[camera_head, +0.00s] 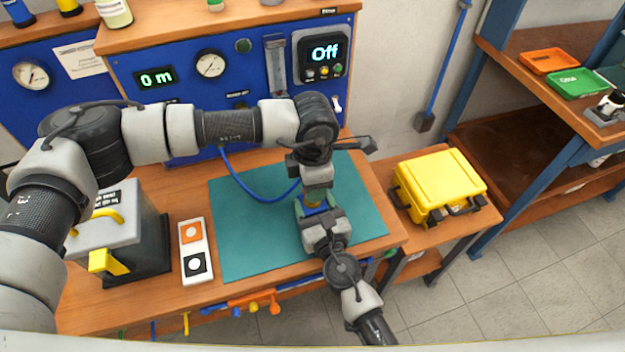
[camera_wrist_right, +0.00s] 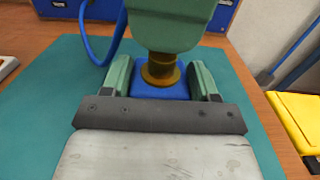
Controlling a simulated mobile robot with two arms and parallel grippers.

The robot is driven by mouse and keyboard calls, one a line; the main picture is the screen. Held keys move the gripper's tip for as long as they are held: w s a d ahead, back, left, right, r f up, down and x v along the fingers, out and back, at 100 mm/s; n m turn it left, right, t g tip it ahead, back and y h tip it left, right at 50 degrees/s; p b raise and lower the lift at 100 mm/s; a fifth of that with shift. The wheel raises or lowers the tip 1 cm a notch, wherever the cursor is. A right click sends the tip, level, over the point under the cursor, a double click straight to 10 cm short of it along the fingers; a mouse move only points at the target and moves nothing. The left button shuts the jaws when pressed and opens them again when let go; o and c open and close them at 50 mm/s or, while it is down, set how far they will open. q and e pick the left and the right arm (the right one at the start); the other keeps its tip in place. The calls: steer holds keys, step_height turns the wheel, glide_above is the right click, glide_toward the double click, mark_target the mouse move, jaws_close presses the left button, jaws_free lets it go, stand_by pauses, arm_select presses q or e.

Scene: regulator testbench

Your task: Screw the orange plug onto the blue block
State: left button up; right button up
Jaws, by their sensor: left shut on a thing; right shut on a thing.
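The blue block (camera_wrist_right: 160,90) sits between the green fingers of my right gripper (camera_wrist_right: 161,82), which is shut on it above the teal mat (camera_head: 245,245). The block also shows in the head view (camera_head: 315,209), mostly covered by the grippers. The orange plug (camera_wrist_right: 160,70), a brownish-orange round piece, is upright at the top of the block and appears to touch it. My left gripper (camera_head: 314,192) comes from above and is shut on the plug, hiding its upper part. I cannot tell how far the plug is threaded in.
A blue hose (camera_head: 250,194) runs from the blue gauge panel (camera_head: 185,90) toward the block. A grey case (camera_head: 110,225) and a card with orange and black squares (camera_head: 194,249) are at left. A yellow case (camera_head: 440,185) stands at right. The mat's left part is clear.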

arm_select(q)
steer(key=shift+f, duration=0.9)
steer(key=shift+f, duration=0.5)
steer(key=o, duration=0.5)
arm_select(e)
jaws_close()
arm_select(q)
steer(key=o, duration=0.4)
steer(key=shift+r, duration=2.2)
